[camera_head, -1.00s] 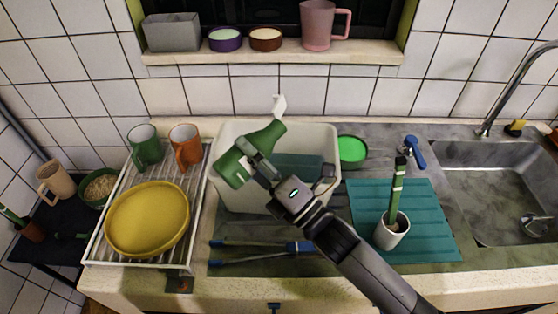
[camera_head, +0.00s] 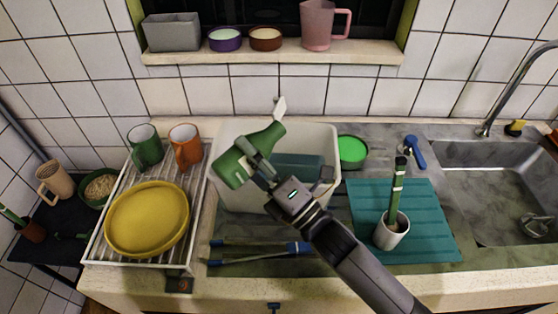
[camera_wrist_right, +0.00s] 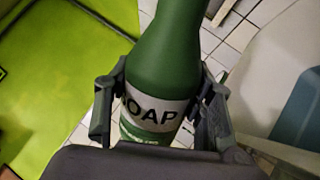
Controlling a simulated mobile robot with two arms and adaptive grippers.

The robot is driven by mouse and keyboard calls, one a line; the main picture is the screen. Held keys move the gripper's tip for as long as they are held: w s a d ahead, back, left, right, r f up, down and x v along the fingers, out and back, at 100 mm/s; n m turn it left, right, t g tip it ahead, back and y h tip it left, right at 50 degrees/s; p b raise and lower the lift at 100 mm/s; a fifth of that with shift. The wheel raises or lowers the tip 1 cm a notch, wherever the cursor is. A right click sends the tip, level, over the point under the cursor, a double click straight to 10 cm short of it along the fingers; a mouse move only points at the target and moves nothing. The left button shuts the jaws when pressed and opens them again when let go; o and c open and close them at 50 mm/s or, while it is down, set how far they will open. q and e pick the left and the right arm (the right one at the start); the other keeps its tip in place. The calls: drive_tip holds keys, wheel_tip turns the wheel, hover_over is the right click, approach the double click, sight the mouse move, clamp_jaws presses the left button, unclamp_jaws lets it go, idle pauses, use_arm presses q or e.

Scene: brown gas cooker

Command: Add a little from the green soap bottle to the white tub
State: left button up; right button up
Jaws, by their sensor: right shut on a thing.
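The green soap bottle (camera_head: 237,163) has a white label and a white nozzle, and is tilted with its nozzle up to the right. My right gripper (camera_head: 256,160) is shut around the bottle's body and holds it above the white tub (camera_head: 330,150). In the right wrist view the bottle (camera_wrist_right: 158,80) sits between both fingers of the gripper (camera_wrist_right: 160,112), with part of its label showing. The tub stands on the counter and has a dark teal thing inside. The bottle and my arm hide part of the tub. My left gripper is not in view.
A white rack (camera_head: 100,252) with a yellow plate (camera_head: 147,220), a green mug (camera_head: 146,147) and an orange mug (camera_head: 186,148) stands left of the tub. A teal mat (camera_head: 440,225) with a white cup (camera_head: 391,232) lies right. The sink (camera_head: 490,185) is at far right.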

drive_tip(key=shift+s+a+m+t+h, duration=0.1)
drive_tip(key=shift+m+t+h, duration=0.35)
drive_tip(key=shift+m, duration=0.55)
idle(3.5)
